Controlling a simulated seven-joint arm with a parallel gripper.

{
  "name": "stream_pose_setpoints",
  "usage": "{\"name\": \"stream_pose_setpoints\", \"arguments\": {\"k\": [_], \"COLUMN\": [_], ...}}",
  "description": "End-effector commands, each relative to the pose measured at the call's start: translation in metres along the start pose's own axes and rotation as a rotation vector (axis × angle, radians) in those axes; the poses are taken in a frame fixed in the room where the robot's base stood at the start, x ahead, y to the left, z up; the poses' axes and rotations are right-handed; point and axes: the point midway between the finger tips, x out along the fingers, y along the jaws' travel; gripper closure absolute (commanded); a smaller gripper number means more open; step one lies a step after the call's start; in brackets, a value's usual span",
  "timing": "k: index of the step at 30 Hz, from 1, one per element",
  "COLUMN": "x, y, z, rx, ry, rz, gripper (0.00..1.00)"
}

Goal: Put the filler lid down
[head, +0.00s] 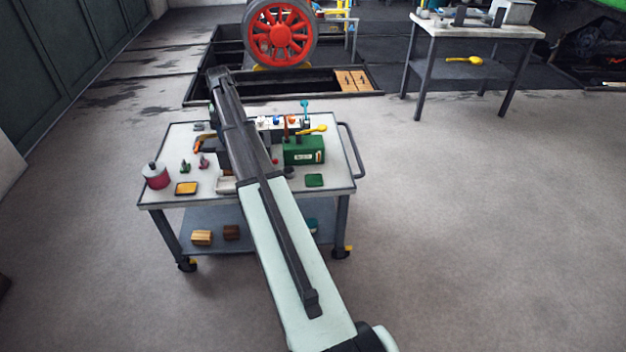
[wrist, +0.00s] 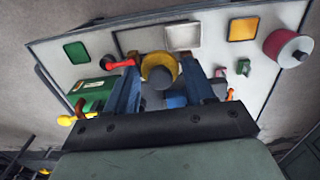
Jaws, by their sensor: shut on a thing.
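My gripper (wrist: 162,72) shows in the wrist view with its two fingers spread apart around a round yellow lid-like piece (wrist: 151,66) with a dark grey middle. The piece sits between the fingers, above the white top of the cart. How far it is from the cart top I cannot tell. In the head view my arm covers the middle of the cart and hides the gripper and the yellow piece.
The cart (head: 335,177) bears a red can (head: 156,177), a yellow tray (head: 187,188), a green box (head: 303,152), a green pad (head: 314,181) and a white tray (wrist: 184,38). A red-handled item (wrist: 119,64) lies beside one finger. Bare cart top shows near its front edge.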

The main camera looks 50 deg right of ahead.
Motion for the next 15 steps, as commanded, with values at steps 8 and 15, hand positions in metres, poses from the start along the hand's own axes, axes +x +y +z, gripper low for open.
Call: {"name": "stream_pose_setpoints", "arguments": {"k": [8,15], "x": [0.001,0.002], "y": [-0.067,-0.108], "z": [0.111,0.179], "rx": [-0.270,-0.429], "ry": [0.001,0.005], "rz": [0.002,0.003], "gripper": [0.77,0.77]}}
